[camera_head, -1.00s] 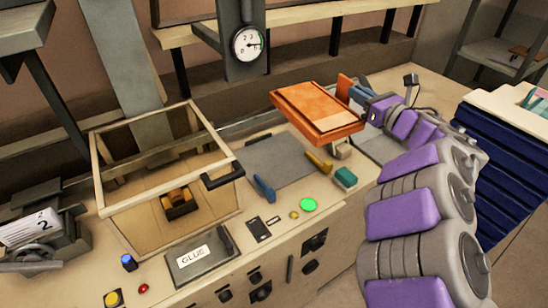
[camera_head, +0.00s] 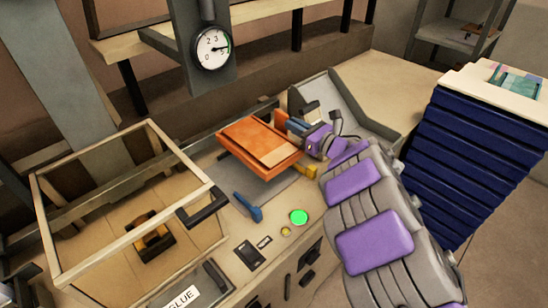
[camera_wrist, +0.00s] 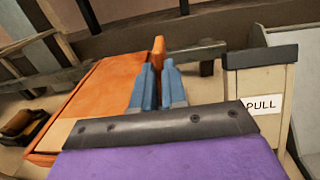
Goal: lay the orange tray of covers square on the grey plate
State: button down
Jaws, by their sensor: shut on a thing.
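The orange tray (camera_head: 244,134) holds a tan sheet or cover (camera_head: 280,151) on its top. My gripper (camera_head: 298,128) is shut on the upright orange tab at the tray's right side. In the wrist view, the blue fingers (camera_wrist: 158,82) pinch this tab, and the tray (camera_wrist: 105,85) extends to the left. The plate's front part shows below the tray. The tray looks slightly turned relative to the plate; I cannot tell whether they touch.
A blue lever (camera_head: 248,207) and a yellow piece (camera_head: 305,171) flank the plate. A glass-sided box (camera_head: 208,228) stands left. A green button (camera_head: 298,217) is in front. A grey sloped trough (camera_head: 350,106) is behind my gripper. A wooden block marked PULL (camera_wrist: 258,92) is at right.

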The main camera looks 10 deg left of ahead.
aim_at(277, 137)
jog(key=a+f, duration=0.5)
jog(key=shift+a+b, duration=0.25)
jog(key=shift+b, duration=0.05)
jog(key=shift+s+f, duration=0.15)
jog(key=shift+f, duration=0.15)
jog(key=d+f, duration=0.2)
jog(key=d, duration=0.1)
jog(key=shift+d+f, duration=0.25)
jog(key=shift+d, duration=0.15)
jog(key=shift+a+f+b, duration=0.2)
jog(key=shift+a+b, duration=0.15)
jog(key=shift+a, duration=0.5)
jog(key=shift+a+f+b, duration=0.2)
jog(key=shift+a+b, duration=0.1)
jog(key=shift+a, duration=0.5)
jog(key=shift+d+b, duration=0.45)
jog(key=shift+d, duration=0.75)
jog(key=shift+w+a+f+b, duration=0.2)
jog(key=shift+a+f+b, duration=0.2)
jog(key=shift+a, duration=0.1)
jog(key=c, duration=1.2)
grip_release()
jog(key=shift+s+d+r, duration=0.1)
jog(key=shift+d+r, duration=0.05)
jog(key=shift+o, duration=0.2)
